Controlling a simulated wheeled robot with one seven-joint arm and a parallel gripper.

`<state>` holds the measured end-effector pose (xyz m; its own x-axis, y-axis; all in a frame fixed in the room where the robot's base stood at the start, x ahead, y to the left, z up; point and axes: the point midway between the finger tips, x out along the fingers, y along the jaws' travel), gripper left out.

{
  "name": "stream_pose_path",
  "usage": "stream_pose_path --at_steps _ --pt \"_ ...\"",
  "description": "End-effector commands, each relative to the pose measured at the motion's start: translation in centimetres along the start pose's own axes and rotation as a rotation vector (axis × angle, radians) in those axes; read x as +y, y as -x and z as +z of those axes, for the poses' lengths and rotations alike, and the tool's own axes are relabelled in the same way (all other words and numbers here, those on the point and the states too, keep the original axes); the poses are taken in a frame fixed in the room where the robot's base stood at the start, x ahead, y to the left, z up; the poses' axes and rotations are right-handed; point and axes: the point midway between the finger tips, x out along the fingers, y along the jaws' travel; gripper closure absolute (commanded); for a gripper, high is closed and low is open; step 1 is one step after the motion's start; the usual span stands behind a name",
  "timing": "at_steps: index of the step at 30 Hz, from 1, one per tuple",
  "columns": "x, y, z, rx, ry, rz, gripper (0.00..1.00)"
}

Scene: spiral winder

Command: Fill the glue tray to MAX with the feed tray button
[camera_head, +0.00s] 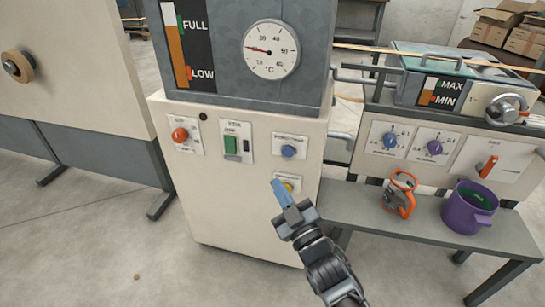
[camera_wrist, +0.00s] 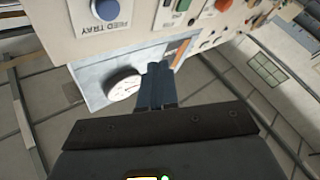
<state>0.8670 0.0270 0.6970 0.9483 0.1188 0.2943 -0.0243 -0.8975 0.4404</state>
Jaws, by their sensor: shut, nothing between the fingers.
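The blue feed tray button (camera_head: 288,152) sits on the cream cabinet front, and it shows with its FEED TRAY label at the top left of the wrist view (camera_wrist: 105,9). The glue tray (camera_head: 440,62) is at the upper right. Its level gauge (camera_head: 428,91) has MAX and MIN marks; the brown fill looks low, near MIN, but is small to read. My gripper (camera_head: 279,190) has blue fingers, shut and empty.
A tank with a FULL/LOW gauge and a dial (camera_head: 271,49) stands above. At right, a grey bench (camera_head: 345,209) holds an orange-handled item (camera_head: 400,194) and a purple pot (camera_head: 468,208).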

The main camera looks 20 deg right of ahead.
Motion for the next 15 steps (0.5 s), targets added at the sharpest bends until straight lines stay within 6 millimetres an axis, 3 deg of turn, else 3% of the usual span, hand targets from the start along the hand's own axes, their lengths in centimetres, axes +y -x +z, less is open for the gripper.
stream_pose_path --at_steps 15 --pt "0.34 -0.59 0.3 0.001 0.002 0.001 1.0"
